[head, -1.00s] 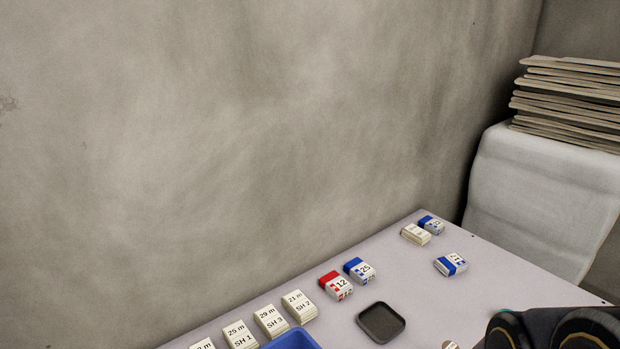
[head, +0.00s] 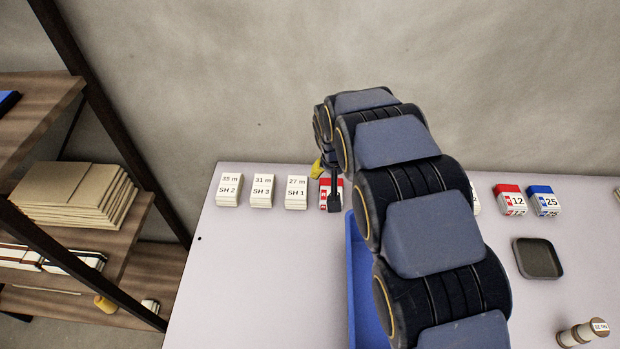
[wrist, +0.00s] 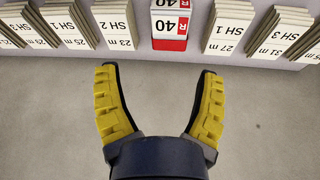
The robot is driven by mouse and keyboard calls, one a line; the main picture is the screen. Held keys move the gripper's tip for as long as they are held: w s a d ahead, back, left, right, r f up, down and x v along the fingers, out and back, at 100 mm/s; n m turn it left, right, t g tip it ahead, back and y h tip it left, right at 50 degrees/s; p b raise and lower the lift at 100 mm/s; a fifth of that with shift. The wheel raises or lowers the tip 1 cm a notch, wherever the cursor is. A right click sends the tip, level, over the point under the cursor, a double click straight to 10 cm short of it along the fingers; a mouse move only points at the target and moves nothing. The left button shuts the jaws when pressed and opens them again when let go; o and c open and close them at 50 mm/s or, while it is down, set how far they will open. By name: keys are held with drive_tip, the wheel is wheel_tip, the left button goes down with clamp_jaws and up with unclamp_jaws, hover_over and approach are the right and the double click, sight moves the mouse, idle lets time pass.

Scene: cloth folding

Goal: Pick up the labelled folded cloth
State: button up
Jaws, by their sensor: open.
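In the wrist view my gripper (wrist: 160,72) is open and empty, with its two yellow fingers spread. A small red-and-white folded bundle (wrist: 170,22) marked "R 40" lies just beyond the fingertips, between them and apart from them. In the head view the red-and-white bundle (head: 325,195) is partly hidden by the end of my arm, and only one yellow finger of my gripper shows. Whitish folded stacks marked "27 m SH 1" (head: 296,194), "31 m SH 3" (head: 262,192) and "35 m SH 2" (head: 229,190) stand in a row left of it.
A blue tray (head: 358,290) lies beside and partly under my arm. A red "12" bundle (head: 510,200), a blue "25" bundle (head: 543,201), a dark dish (head: 537,259) and a spool-like object (head: 582,333) are at right. A wooden shelf (head: 75,230) stands left. The table's left front is clear.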

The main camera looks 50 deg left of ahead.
drive_tip(key=n+y, duration=0.1)
hover_over(297, 188)
drive_tip(key=s+d, duration=0.2)
wheel_tip(297, 188, down, 6)
drive_tip(key=shift+r, duration=0.25)
drive_tip(key=shift+a+x, duration=0.2)
drive_tip(key=shift+x, duration=3.3)
drive_tip(key=shift+w+f, duration=0.1)
drive_tip(key=shift+f, duration=0.25)
drive_tip(key=shift+c, duration=0.4)
drive_tip(key=c, duration=0.7)
